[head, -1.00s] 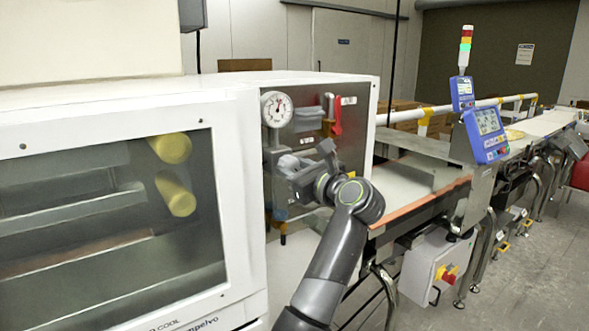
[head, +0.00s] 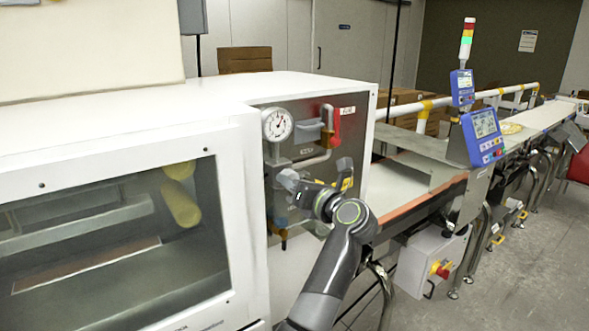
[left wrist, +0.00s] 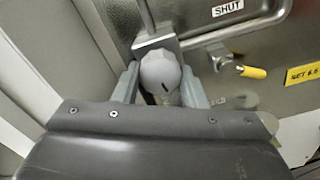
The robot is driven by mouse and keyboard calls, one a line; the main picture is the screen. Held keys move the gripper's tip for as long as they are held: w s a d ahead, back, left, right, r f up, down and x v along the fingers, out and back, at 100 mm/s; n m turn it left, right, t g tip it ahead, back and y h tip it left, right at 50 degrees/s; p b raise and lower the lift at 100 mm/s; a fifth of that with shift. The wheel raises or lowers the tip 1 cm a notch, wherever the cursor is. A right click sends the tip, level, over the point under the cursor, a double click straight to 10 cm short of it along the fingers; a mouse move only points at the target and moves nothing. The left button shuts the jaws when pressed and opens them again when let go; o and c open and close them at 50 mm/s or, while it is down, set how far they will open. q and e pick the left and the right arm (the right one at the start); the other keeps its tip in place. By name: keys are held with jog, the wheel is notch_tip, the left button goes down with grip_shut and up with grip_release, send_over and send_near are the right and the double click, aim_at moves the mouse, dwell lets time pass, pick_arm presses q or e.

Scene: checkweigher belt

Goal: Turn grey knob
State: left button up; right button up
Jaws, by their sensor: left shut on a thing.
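The grey knob (left wrist: 160,72) shows in the left wrist view, a rounded cap with a short dark mark on its face. It sits below a metal block and rod on the steel panel (left wrist: 235,50). My left gripper (left wrist: 160,84) has one finger on each side of the knob and is shut on it. My right gripper is not in view.
A red handle (head: 330,122) is above my gripper. A yellow-tipped lever (left wrist: 252,72) is right of the knob, under a SHUT label (left wrist: 227,8). A white cabinet with a window (head: 110,235) stands left. The conveyor (head: 405,185) runs off right.

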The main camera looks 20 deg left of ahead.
pick_arm(q)
jog(key=shift+m+p, duration=2.4)
jog(key=o, duration=1)
jog(key=shift+d, duration=0.1)
